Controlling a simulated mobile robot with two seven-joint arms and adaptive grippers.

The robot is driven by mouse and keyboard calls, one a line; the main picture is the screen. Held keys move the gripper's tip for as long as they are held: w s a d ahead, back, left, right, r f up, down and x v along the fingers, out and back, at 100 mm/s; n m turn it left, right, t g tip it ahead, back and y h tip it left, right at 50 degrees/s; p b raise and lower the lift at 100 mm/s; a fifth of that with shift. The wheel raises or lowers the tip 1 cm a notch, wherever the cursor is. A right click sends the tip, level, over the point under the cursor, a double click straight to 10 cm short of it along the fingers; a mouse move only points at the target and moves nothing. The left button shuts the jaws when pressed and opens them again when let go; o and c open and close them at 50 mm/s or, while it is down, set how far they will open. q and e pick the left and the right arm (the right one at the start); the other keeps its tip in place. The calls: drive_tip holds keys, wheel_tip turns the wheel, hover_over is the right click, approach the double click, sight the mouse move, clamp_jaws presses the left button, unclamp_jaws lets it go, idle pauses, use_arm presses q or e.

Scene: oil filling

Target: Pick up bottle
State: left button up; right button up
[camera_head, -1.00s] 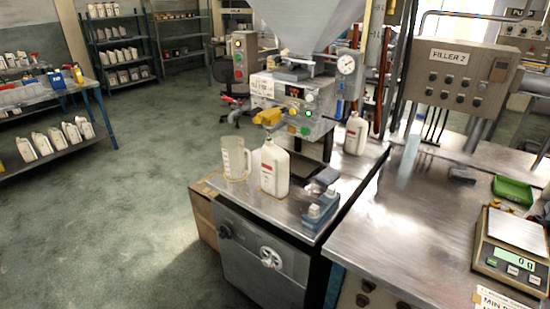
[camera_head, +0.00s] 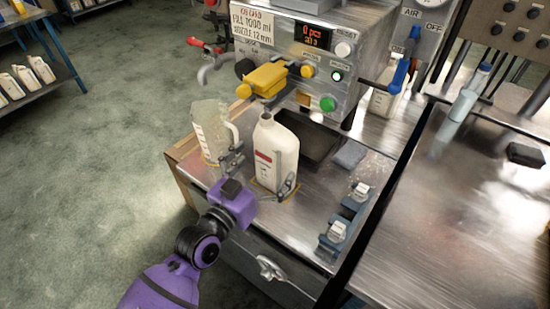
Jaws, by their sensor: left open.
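A white bottle (camera_head: 279,145) with a red-and-white label stands upright, uncapped, on the metal filling bench (camera_head: 325,180) below the filler's control box. My left gripper (camera_head: 263,172) is at the bottle's near side and open. One finger shows left of the bottle and the other at its lower right. I cannot tell whether either finger touches it. The gripper's purple body is in front of the bench edge and hides part of it. My right gripper is not in view.
A clear measuring jug (camera_head: 208,135) stands close to the left of the bottle, near the left finger. The filler's control box (camera_head: 310,60) with a yellow part hangs behind and above. Small blue-grey blocks (camera_head: 338,232) sit to the right.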

sight(269, 158)
use_arm(q)
drive_tip(key=x, duration=0.3)
drive_tip(key=shift+w+r+p, duration=0.1)
drive_tip(key=shift+r+p, duration=0.25)
drive_tip(key=shift+x, duration=1)
drive_tip(key=shift+w+f, duration=0.15)
drive_tip(key=shift+f, duration=0.1)
drive_tip(key=c, duration=1)
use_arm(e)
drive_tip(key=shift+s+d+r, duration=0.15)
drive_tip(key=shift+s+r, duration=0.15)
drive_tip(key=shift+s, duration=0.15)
